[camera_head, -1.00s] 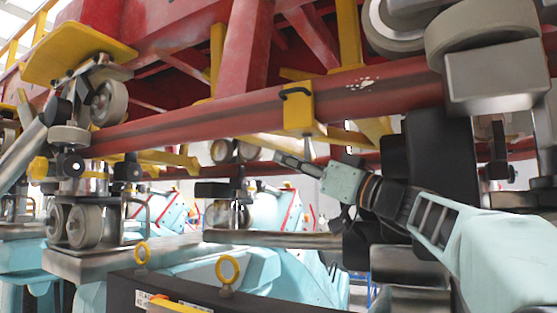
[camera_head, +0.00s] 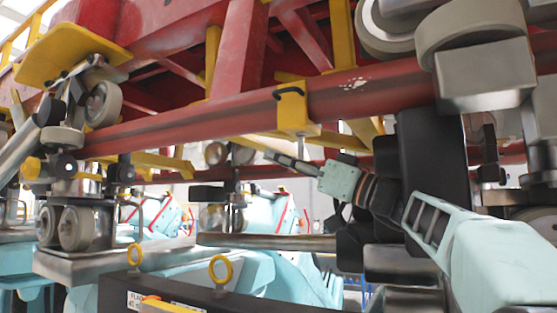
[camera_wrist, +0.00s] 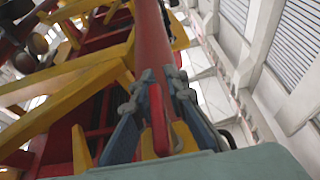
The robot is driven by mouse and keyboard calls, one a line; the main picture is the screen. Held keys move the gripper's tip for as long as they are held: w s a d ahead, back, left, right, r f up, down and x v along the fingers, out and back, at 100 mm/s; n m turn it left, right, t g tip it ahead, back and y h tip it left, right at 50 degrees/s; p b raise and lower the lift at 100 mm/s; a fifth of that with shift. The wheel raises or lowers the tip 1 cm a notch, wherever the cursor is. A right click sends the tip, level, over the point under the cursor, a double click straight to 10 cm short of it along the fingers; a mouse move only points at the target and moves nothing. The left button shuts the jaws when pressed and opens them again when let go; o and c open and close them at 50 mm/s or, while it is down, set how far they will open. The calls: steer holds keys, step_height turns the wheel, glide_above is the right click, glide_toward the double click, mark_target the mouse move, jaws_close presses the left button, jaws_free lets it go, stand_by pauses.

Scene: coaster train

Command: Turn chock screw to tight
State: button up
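The yellow chock (camera_head: 295,112) with a black handle hangs on the red rail in the head view. A thin grey stem (camera_head: 301,146) shows beneath it; I take this for the chock screw, but its detail is too small to read. My gripper (camera_head: 270,154) points left and up, just below the chock, with its tips left of the stem. I cannot tell whether it touches the stem. In the wrist view the two blue-grey fingers of my gripper (camera_wrist: 152,97) stand apart. A red bar (camera_wrist: 158,115) with a yellow-orange lower end shows between them, with no clear grip on it.
The long red rail (camera_head: 190,126) runs just above my gripper. A yellow cross beam (camera_wrist: 65,75) is close on the left in the wrist view. Grey wheels (camera_head: 470,35) sit at the upper right. Yellow rings (camera_head: 221,270) stand on the dark block below.

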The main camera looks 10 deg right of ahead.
steer(key=shift+o, duration=1.3)
steer(key=v, duration=0.7)
steer(key=shift+s+d+f, duration=0.15)
steer(key=shift+d, duration=0.05)
steer(key=shift+a, duration=0.1)
